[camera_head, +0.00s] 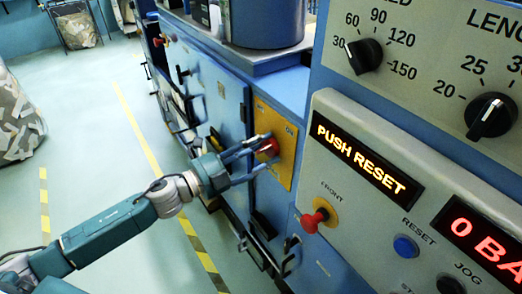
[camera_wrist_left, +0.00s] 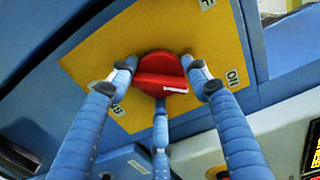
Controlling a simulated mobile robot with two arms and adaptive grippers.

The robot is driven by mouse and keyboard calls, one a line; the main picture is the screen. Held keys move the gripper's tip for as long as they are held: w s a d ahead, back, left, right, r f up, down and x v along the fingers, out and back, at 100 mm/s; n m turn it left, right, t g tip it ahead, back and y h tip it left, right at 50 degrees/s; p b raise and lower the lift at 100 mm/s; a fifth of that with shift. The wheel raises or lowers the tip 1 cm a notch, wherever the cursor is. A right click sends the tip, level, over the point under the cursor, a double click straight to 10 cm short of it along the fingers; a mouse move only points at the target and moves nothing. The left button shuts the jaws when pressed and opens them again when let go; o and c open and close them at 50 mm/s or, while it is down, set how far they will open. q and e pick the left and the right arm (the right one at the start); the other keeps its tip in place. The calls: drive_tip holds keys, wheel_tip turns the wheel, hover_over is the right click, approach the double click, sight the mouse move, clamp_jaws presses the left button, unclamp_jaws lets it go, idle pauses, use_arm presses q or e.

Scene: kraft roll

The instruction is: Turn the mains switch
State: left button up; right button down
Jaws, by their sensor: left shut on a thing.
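The mains switch (camera_head: 268,148) is a red rotary knob on a yellow plate (camera_head: 285,171) on the side of the blue machine. In the left wrist view the red knob (camera_wrist_left: 160,74) shows its grip bar lying nearly level across the picture, on the yellow plate (camera_wrist_left: 100,62) with an "ON" label at the right. My left gripper (camera_head: 262,158) reaches the knob from the left. In the left wrist view its fingers (camera_wrist_left: 162,84) stand around the knob, shut on it. Part of the knob is hidden by the fingers in the head view. My right gripper is not in view.
A control panel (camera_head: 345,215) at the right has a lit "PUSH RESET" display (camera_head: 366,159), a red front button (camera_head: 313,219), a blue reset button (camera_head: 405,247) and dials above (camera_head: 366,56). Open floor (camera_head: 85,140) with yellow lines lies at the left.

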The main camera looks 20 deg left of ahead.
use_arm(q)
drive_tip(key=shift+s+d+f+m, duration=0.15)
drive_tip(key=shift+s+d+m, duration=0.15)
drive_tip(key=shift+d, duration=0.1)
idle(0.3)
drive_tip(key=o, duration=1.1)
drive_tip(key=shift+o, duration=0.3)
drive_tip(key=shift+d, duration=0.15)
drive_tip(key=shift+s+a, duration=0.15)
drive_tip(key=shift+a, duration=0.3)
drive_tip(key=v, duration=1.1)
drive_tip(key=shift+s, duration=0.25)
drive_tip(key=shift+d, duration=0.1)
